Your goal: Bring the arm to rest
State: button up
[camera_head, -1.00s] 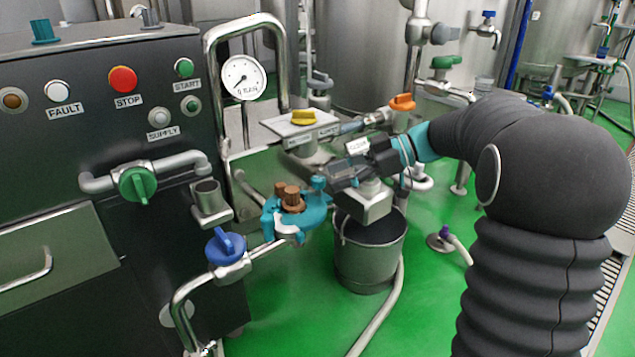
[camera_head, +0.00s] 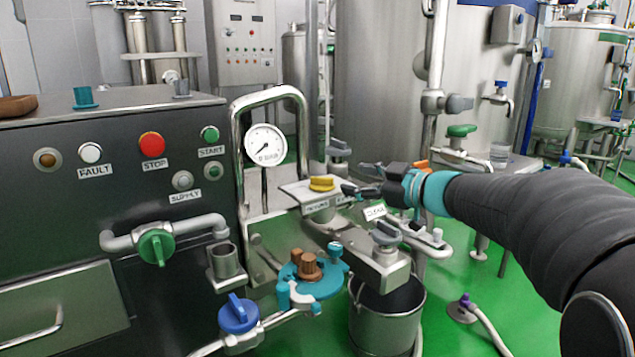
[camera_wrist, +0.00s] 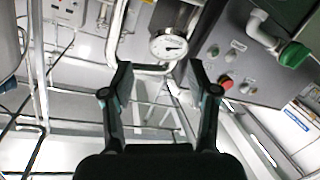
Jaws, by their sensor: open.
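My gripper (camera_head: 362,181) is raised beside the yellow-handled valve, its jaws pointing left in the head view. In the wrist view my gripper (camera_wrist: 160,88) shows two dark fingers spread apart with nothing between them. The pressure gauge (camera_wrist: 168,46) shows beyond the fingers there. In the head view the yellow valve handle (camera_head: 321,183) is close to the left of the fingertips. I cannot tell whether they touch. My arm reaches in from the right edge.
The control cabinet (camera_head: 60,215) stands at left with a red STOP button (camera_head: 152,145). Below my gripper are a teal clamp fitting (camera_head: 318,284), a blue valve (camera_head: 238,314) and a steel bucket (camera_head: 385,325). A large tank (camera_head: 380,80) stands behind.

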jog(key=s+d+r+m+t+h, duration=0.2)
jog(key=d+r+m+t+h, duration=0.25)
jog(key=d+m+h, duration=0.2)
jog(key=s+d+f+m+g+h, duration=0.1)
jog(key=s+d+f+m+h, duration=0.35)
jog(key=s+h, duration=0.3)
jog(key=s+a+f+m+g+y, duration=0.1)
jog(key=s+a+f+g, duration=0.1)
jog(key=s+f+g, duration=0.3)
jog(key=s+a+f+m+g+y, duration=0.1)
jog(key=s+a+f+g, duration=0.2)
jog(key=s+f, duration=1.1)
jog(key=s+g, duration=0.2)
jog(key=s, duration=0.3)
jog(key=shift+m, duration=0.4)
